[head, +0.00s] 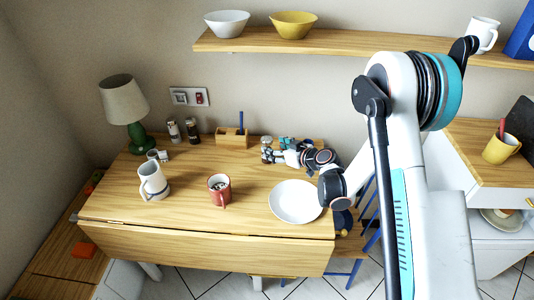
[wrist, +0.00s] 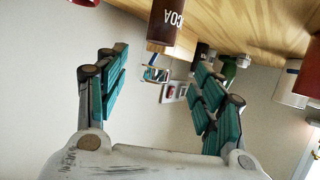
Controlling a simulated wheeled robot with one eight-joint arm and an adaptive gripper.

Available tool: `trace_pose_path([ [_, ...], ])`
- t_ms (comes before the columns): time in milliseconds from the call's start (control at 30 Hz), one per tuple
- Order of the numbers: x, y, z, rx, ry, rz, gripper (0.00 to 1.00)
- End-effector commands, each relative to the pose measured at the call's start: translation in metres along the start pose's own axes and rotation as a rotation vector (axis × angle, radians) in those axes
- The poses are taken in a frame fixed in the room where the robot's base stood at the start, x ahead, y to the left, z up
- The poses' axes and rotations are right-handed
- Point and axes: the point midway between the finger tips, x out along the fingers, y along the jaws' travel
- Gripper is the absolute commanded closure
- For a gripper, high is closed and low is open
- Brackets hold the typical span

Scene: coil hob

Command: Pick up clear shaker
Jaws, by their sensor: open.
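Two small shakers stand on the table near the wall in the head view. The left one, paler and see-through-looking with a dark top, appears to be the clear shaker (head: 174,132); a dark shaker (head: 192,131) is right beside it. My gripper (head: 268,151) is over the back of the table, to the right of both and apart from them. In the wrist view my gripper (wrist: 160,68) is open, with nothing between its teal-padded fingers. That view is upside down, and I cannot pick out the clear shaker for sure near the right finger.
A wooden holder (head: 232,138) stands between the shakers and my gripper. A brown cocoa container (wrist: 167,24) is close ahead in the wrist view. A green lamp (head: 139,138), white pitcher (head: 153,182), red mug (head: 219,190) and white plate (head: 296,202) stand around the table.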

Motion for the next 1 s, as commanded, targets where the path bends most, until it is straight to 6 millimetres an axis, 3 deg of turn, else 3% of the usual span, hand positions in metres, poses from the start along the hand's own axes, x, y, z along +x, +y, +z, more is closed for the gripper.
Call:
trace_pose_path([
  [333, 0.023, 0.001, 0.001, -0.002, 0.000, 0.000, 0.38],
  [633, 0.063, 0.004, 0.001, -0.002, 0.000, -0.001, 0.38],
  [867, 0.065, 0.005, -0.001, -0.002, 0.000, 0.000, 0.38],
  [1000, 0.065, 0.005, -0.001, -0.002, 0.000, 0.000, 0.65],
])
